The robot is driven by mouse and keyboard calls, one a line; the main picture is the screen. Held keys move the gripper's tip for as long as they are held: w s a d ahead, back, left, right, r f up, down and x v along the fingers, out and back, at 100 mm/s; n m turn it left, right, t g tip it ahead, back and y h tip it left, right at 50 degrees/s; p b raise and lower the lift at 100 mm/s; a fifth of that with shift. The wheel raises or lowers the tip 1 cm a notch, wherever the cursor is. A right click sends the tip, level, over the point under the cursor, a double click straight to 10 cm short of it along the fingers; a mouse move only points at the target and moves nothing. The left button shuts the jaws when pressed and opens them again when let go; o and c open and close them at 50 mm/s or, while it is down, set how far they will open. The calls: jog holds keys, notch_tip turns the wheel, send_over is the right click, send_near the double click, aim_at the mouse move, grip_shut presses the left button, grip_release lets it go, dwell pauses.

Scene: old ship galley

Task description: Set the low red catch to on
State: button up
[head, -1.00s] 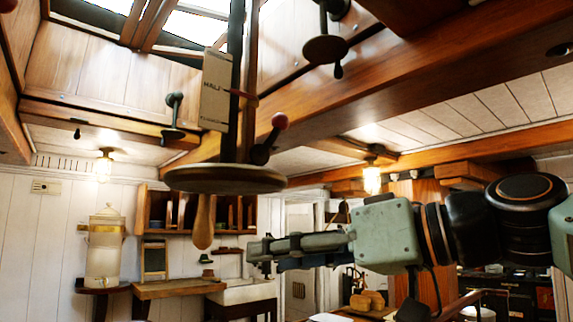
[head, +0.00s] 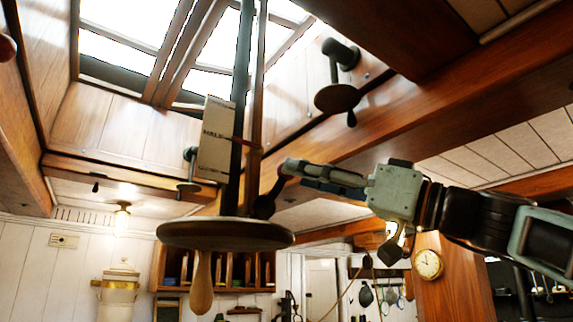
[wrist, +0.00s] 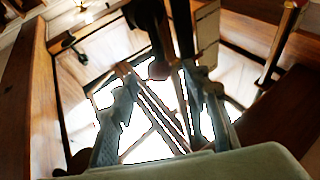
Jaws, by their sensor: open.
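The low red catch (head: 264,207) is a dark lever below the skylight, beside the upright pole and just above the round wooden disc. It slants up to the right, and its red knob is mostly hidden behind my fingertips in the head view. My gripper (head: 294,172) reaches in from the right, open, with its tips at the knob end. In the wrist view a dark lever with a rounded knob (wrist: 158,70) hangs in the gap between the two spread fingers of my gripper (wrist: 159,76). I cannot tell whether a finger touches it.
A round wooden disc (head: 225,234) with a wooden handle hangs close below. A lettered plate (head: 215,138) and the dark pole (head: 236,120) stand left of my fingertips. A thick wooden beam (head: 420,110) runs above my arm. Another dark crank (head: 338,97) is higher up.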

jog(key=p+x, duration=0.1)
jog(key=x, duration=0.3)
jog(key=shift+w+a+r, duration=0.15)
jog(key=shift+a, duration=0.05)
grip_shut()
